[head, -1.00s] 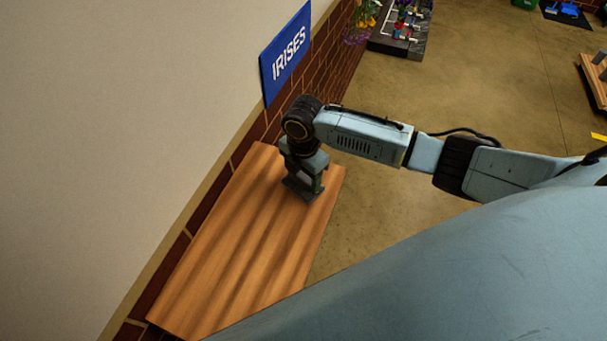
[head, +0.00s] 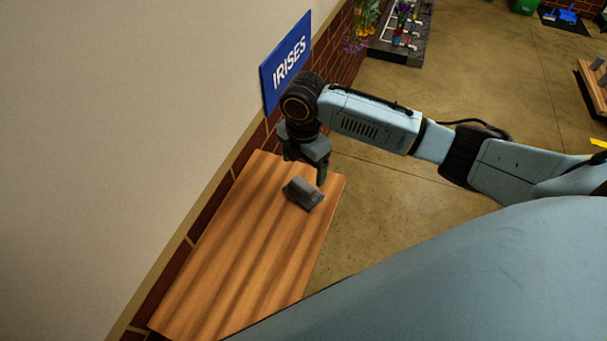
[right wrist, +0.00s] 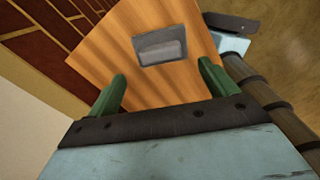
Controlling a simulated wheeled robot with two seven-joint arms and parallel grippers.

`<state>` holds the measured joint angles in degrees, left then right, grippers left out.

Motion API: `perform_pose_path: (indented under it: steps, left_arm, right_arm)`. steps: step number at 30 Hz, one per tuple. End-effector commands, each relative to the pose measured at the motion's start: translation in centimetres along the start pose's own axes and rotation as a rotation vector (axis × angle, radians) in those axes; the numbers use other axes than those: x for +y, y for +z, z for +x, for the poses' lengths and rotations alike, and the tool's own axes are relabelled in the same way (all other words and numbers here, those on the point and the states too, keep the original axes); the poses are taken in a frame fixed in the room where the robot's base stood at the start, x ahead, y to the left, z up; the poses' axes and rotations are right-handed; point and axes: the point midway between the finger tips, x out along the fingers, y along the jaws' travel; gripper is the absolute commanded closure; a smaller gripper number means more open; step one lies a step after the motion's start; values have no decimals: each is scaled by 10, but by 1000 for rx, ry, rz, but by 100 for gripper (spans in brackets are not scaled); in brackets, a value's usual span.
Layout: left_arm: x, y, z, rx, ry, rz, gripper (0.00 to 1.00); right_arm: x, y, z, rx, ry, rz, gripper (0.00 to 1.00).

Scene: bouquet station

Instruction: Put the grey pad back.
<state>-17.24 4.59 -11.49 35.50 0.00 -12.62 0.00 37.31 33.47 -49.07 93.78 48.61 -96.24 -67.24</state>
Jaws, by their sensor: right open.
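The grey pad (head: 303,194) lies on the wooden shelf (head: 240,250), near its far right end. It has a raised block on a flat base. My right gripper (head: 308,176) is just above the pad, open and apart from it. In the right wrist view the pad (right wrist: 160,46) shows beyond the two green fingers (right wrist: 163,88), with bare wood around it and nothing between the fingers. My left gripper is not in view.
A blue IRISES sign (head: 287,62) hangs on the wall just behind my right gripper. The wall (head: 100,150) runs along the shelf's left side. The near part of the shelf is bare. A dark stand with flowers (head: 401,35) is farther back on the floor.

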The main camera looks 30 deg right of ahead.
Motion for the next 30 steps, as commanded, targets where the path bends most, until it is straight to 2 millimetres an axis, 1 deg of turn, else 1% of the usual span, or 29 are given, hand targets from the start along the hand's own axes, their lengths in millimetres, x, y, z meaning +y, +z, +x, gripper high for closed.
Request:
perform_pose_path:
  steps: [1,3,7,11,19,23,26,29,30]
  left_arm:
    - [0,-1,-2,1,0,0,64]
    - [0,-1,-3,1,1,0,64]
    - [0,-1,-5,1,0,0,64]
    - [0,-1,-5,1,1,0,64]
    - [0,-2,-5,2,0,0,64]
    - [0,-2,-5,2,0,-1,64]
    - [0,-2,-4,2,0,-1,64]
    - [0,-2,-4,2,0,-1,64]
    - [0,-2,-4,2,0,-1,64]
  right_arm:
    - [1,1,-12,-1,4,-1,15]
    - [0,1,-23,-1,3,1,15]
    - [0,0,-37,0,1,0,15]
    - [0,0,-43,0,-1,0,15]
    - [0,0,-43,0,-1,1,15]
    - [-3,-8,-36,12,8,23,15]
    - [-10,-28,-21,45,33,89,15]
    - [-23,-57,-1,99,74,220,15]
    - [-29,-69,7,125,92,291,15]
